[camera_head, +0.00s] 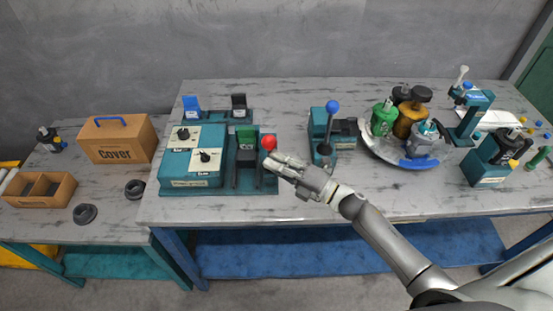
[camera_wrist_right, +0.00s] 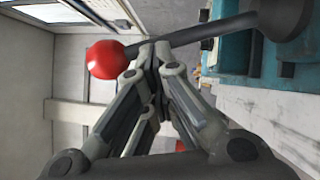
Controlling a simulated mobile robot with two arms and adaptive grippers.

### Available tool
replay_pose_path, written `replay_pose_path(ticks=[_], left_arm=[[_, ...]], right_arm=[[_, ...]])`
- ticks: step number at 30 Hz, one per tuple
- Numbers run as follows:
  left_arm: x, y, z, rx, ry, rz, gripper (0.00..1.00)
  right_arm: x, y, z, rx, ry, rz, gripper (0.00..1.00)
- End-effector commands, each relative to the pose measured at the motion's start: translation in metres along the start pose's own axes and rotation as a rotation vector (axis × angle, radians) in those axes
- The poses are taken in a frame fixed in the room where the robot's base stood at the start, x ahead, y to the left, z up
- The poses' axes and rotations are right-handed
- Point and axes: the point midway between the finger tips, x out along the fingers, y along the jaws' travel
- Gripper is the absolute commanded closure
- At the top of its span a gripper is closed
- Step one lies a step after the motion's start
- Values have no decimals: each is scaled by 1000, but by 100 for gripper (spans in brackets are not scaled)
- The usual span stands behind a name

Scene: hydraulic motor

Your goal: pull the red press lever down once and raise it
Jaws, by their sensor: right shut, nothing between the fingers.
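The red press lever is a red ball knob (camera_head: 269,142) on a dark rod, at the right side of the teal press station (camera_head: 195,168) in the head view. In the right wrist view the red knob (camera_wrist_right: 106,59) is at the left, and its dark rod (camera_wrist_right: 210,32) runs right to a round dark pivot. My right gripper (camera_head: 275,163) is shut and empty, just below the knob in the head view. In the wrist view its fingertips (camera_wrist_right: 153,50) overlap the rod beside the knob; I cannot tell if they touch. My left gripper is not in view.
A blue-knobbed lever (camera_head: 332,107) on a teal stand is right of the gripper. A round tray (camera_head: 378,151) with coloured motor parts lies further right. A cardboard cover box (camera_head: 118,140) is on the left table. The front table strip is mostly clear.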

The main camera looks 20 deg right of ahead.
Motion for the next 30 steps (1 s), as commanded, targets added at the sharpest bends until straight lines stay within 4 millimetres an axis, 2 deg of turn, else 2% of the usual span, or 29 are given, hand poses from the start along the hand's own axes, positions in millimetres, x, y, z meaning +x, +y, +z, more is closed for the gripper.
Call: replay_pose_path(ticks=[1,6,18,30], left_arm=[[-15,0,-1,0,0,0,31],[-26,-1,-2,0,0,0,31],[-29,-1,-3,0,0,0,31],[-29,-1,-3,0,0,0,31]], right_arm=[[4,10,6,24,2,-18,100],[11,10,16,114,2,-78,100],[19,8,27,132,1,-85,100],[20,8,27,131,3,-85,100]])
